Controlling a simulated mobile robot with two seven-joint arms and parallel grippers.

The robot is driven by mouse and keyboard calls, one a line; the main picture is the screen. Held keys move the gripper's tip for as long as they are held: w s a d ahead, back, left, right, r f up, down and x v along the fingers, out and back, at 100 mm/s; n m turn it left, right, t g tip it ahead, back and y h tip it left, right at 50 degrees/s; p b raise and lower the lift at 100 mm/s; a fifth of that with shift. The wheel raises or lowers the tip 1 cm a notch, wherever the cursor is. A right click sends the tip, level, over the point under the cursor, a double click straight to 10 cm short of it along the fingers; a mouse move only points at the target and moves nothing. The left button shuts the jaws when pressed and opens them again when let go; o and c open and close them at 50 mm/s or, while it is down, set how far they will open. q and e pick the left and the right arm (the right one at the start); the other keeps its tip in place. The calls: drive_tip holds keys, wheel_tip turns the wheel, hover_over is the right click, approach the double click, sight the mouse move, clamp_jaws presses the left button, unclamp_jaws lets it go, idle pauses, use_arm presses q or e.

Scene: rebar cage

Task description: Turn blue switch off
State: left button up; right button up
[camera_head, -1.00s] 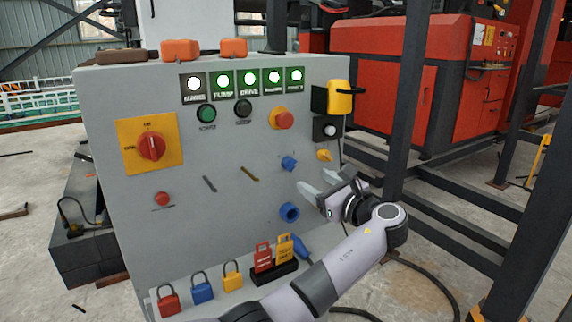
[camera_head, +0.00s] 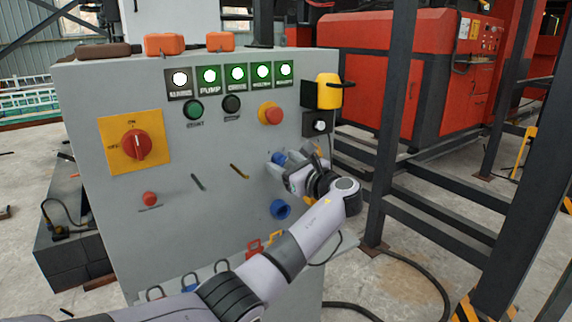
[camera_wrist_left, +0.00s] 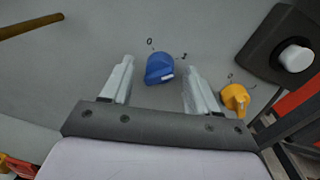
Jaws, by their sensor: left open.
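The blue switch (camera_head: 279,158) is a small knob on the right part of the grey panel, partly hidden behind my left gripper (camera_head: 280,172) in the head view. In the left wrist view the blue switch (camera_wrist_left: 160,68) shows whole, with a 0 mark at its upper left and a 1 mark at its right; its pale pointer mark lies at its lower right. My left gripper (camera_wrist_left: 158,85) is open, with one finger on each side of the switch and gaps to both. I cannot tell how near the fingertips are in depth. My right gripper is not in view.
A yellow knob (camera_wrist_left: 235,98) sits just right of the right finger. A black box with a white button (camera_wrist_left: 295,55) juts out beyond it. A blue round socket (camera_head: 281,209) is below the gripper. Padlocks and tags line the shelf under my arm.

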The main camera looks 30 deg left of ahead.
use_arm(q)
drive_tip(key=c, duration=1)
drive_tip(key=n, duration=0.3)
drive_tip(key=shift+n, duration=0.4)
drive_tip(key=shift+r+n+t+h+b, duration=0.1)
drive_tip(key=shift+n+t+h+b, duration=0.15)
drive_tip(key=shift+n+b, duration=2.2)
drive_tip(key=shift+n+t+h+b, duration=0.25)
drive_tip(key=shift+n+b, duration=0.3)
drive_tip(key=shift+n, duration=3.8)
